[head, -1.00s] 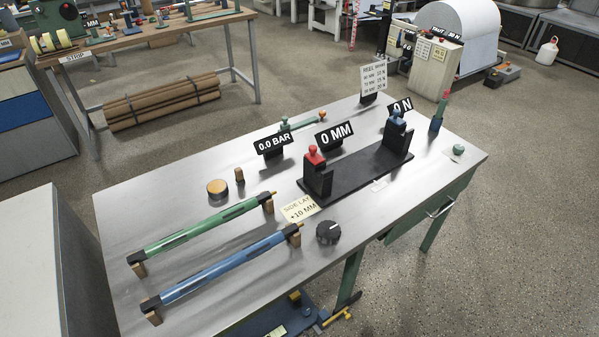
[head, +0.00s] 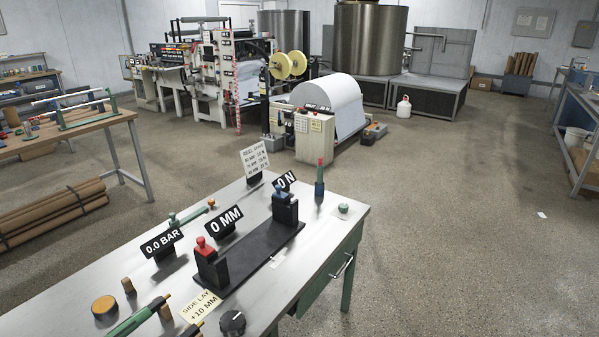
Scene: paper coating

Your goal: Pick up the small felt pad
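I cannot tell for sure which thing is the small felt pad. Small candidates on the steel-topped table (head: 150,262) are a round orange-topped piece (head: 104,306) at the near left and a small green rounded piece (head: 343,208) near the far right corner. A small pale flat piece (head: 276,262) lies by the front edge of the black base plate (head: 262,252). A small white flat piece (head: 542,214) lies on the floor to the right. Neither of my grippers is in view.
The black plate carries a red-topped block (head: 210,264) and a blue-topped block (head: 286,208). Signs stand behind it. A green-and-blue upright tool (head: 319,180) stands near the far corner. A big paper roll (head: 332,100) stands beyond. The floor right of the table is mostly clear.

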